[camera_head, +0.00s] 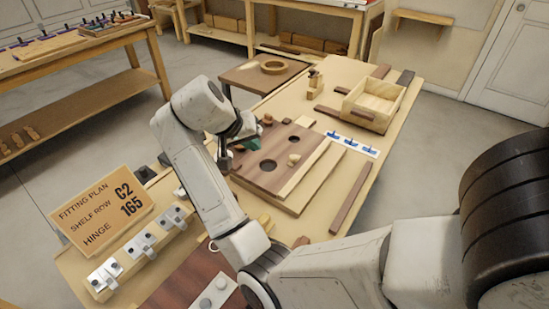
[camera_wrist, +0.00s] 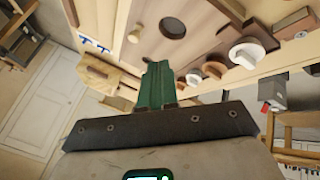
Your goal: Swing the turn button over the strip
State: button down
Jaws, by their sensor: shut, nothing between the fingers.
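A dark brown wooden panel (camera_head: 280,178) with round holes lies on the bench, with a paler strip (camera_head: 308,172) along its right side. A small wooden knob (camera_head: 294,159) stands on it; it also shows in the wrist view (camera_wrist: 135,33). My gripper (camera_head: 250,143) is over the panel's left part, its green fingers (camera_wrist: 155,85) together and empty. White round pieces (camera_wrist: 247,53) on wooden blocks sit right of the fingers in the wrist view. I cannot tell which piece is the turn button, or whether the fingers touch anything; my arm hides part of the panel.
An open wooden box (camera_head: 375,103) stands at the far right of the bench. A card with blue hooks (camera_head: 352,145) and a dark loose bar (camera_head: 350,198) lie beside the panel. A rail with metal fittings (camera_head: 142,243) and a "FITTING PLAN" sign (camera_head: 115,208) are at the near left.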

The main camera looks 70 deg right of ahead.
aim_at(294, 158)
jog(key=b+x, duration=0.2)
jog(key=x, duration=0.7)
jog(key=shift+d+f, duration=0.15)
jog(key=shift+f, duration=0.05)
jog(key=s+d, duration=0.1)
jog(key=s+f, duration=0.1)
jog(key=shift+s+d+p, duration=0.3)
jog(key=shift+d, duration=0.1)
jog(key=shift+s+d, duration=0.3)
jog(key=shift+s, duration=0.15)
